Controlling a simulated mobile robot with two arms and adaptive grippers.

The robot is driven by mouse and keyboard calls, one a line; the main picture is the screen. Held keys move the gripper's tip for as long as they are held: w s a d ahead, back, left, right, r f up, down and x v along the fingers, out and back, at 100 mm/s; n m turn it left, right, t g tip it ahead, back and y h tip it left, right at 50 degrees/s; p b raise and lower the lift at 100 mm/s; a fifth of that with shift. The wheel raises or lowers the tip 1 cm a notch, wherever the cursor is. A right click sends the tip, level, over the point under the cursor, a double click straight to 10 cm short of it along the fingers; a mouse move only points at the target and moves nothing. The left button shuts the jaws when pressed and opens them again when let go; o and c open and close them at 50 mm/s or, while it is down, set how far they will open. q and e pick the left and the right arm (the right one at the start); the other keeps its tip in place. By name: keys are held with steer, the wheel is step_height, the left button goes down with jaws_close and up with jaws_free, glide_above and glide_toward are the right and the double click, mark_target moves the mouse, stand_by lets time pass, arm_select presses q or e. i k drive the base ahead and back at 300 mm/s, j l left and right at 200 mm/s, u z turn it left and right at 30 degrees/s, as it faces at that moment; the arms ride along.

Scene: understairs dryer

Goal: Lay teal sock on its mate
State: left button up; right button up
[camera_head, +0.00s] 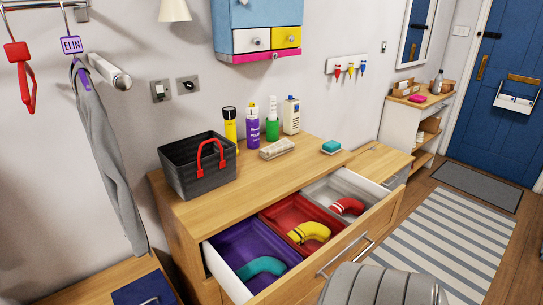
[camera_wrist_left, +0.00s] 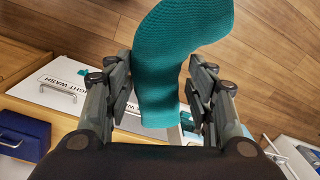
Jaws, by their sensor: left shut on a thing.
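A teal sock (camera_wrist_left: 178,38) is between the two fingers of my left gripper (camera_wrist_left: 160,82) in the left wrist view. The gripper is shut on it, and the wide end of the sock sticks out past the fingertips. Another teal sock (camera_head: 260,268) lies curved in the purple compartment (camera_head: 232,243) of the open drawer in the head view. Neither gripper shows in the head view. My right gripper is in no view.
In the open drawer, a yellow sock (camera_head: 309,232) lies in the red compartment (camera_head: 291,213) and a red sock (camera_head: 347,206) in the pale grey one (camera_head: 327,187).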

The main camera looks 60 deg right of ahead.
mark_target(261, 272)
steer(key=k+l, duration=0.1)
steer(key=l, duration=0.35)
steer(key=k+l, duration=0.1)
steer(key=l, duration=0.85)
steer(key=k+l, duration=0.15)
steer(key=l, duration=0.3)
steer(key=k+l, duration=0.1)
steer(key=l, duration=0.4)
